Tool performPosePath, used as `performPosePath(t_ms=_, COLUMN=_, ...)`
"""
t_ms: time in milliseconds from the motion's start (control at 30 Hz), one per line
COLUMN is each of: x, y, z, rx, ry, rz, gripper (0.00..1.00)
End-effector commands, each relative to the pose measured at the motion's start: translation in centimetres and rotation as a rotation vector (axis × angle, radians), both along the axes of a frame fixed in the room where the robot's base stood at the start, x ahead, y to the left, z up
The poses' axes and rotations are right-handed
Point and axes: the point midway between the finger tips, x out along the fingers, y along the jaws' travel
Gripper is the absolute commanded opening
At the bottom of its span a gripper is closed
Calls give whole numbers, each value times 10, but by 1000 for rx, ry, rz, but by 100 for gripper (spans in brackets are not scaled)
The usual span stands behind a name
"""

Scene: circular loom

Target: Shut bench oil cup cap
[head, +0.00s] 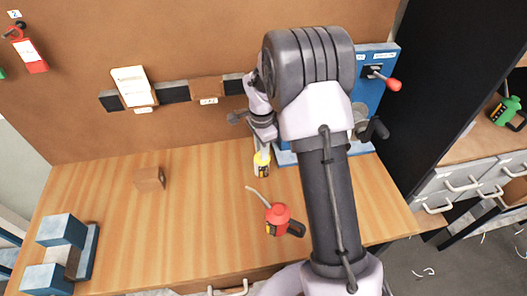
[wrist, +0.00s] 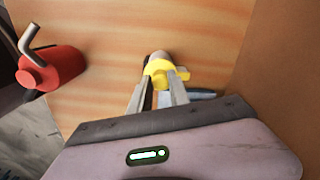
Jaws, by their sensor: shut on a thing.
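A small yellow piece with a dark-marked label (head: 262,165) stands on the wooden bench, left of the blue machine. It looks like the bench oil cup with its cap. In the wrist view the yellow part (wrist: 158,68) sits between my fingertips, with a small tab on its right and a darker round end beyond it. My gripper (head: 263,150) reaches down to it from above, and its fingers (wrist: 158,84) are shut on the yellow part. The fingers hide part of it, and I cannot tell whether the cap is open or closed.
A red oil can (head: 279,214) with a thin spout lies close in front; it also shows in the wrist view (wrist: 52,68). A brown block (head: 149,179) and blue blocks (head: 62,230) sit to the left. A blue machine (head: 372,85) stands behind my arm.

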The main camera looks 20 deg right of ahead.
Motion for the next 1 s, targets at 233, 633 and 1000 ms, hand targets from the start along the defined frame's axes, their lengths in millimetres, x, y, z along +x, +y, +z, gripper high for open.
performPosePath(t_ms=233, x=1, y=2, z=0, rx=-1, ry=-1, rz=-42, gripper=0)
performPosePath(t_ms=633, x=1, y=2, z=1, rx=0, ry=-2, rz=-47, gripper=0)
performPosePath(t_ms=1000, x=1, y=2, z=0, rx=0, ry=0, rz=-46, gripper=45)
